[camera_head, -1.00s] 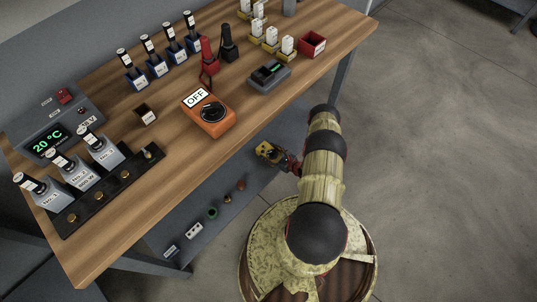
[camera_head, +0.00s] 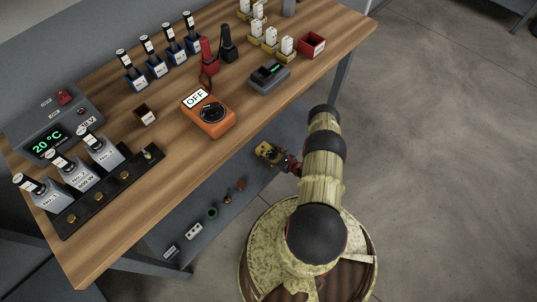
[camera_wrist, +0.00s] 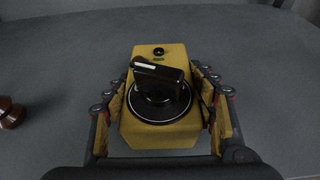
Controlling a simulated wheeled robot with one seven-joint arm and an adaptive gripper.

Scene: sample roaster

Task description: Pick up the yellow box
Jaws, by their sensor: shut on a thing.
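The yellow box (camera_wrist: 161,133) has a black dial with a raised black knob and a white pointer mark on its top, and a small black button near its far end. In the wrist view it sits between the fingers of my gripper (camera_wrist: 164,108), which are shut on its two sides. In the head view the yellow box (camera_head: 266,151) is low down by the table's front edge, over the grey lower shelf, with my gripper (camera_head: 283,160) at it. Whether the box rests on the shelf or is off it, I cannot tell.
The grey lower shelf (camera_head: 200,222) holds several small items in a row. A reddish-brown knob (camera_wrist: 11,112) stands left of the box in the wrist view. The wooden tabletop (camera_head: 160,172) overhangs the shelf, with an orange meter (camera_head: 209,121) marked OFF on it. Open floor (camera_head: 450,170) lies to the right.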

